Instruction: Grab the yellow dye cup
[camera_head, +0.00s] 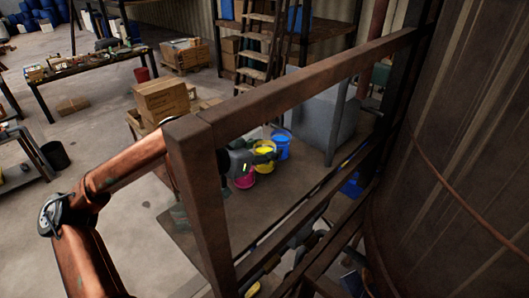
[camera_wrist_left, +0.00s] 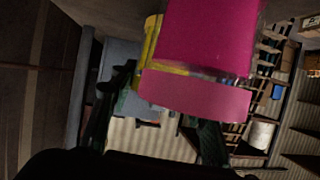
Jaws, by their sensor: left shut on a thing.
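The yellow dye cup (camera_head: 265,146) stands on the floor plate in the head view, between a magenta cup (camera_head: 244,181) and a blue cup (camera_head: 283,153). My left gripper (camera_head: 264,156) reaches in past a rusty post, with its fingers at the yellow cup and shut on it. In the left wrist view the magenta cup (camera_wrist_left: 210,40) is close in front and hides part of the fingers. A strip of the yellow cup (camera_wrist_left: 152,38) shows beside it. Dark parts low behind the frame may be my right gripper; its fingers are not clear.
A rusty metal frame (camera_head: 290,78) crosses in front of the cups, its post (camera_head: 203,205) beside my left arm. A large vat (camera_head: 470,150) fills the right side. Cardboard boxes (camera_head: 161,100) and a ladder (camera_head: 258,50) stand behind. Open floor lies to the left.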

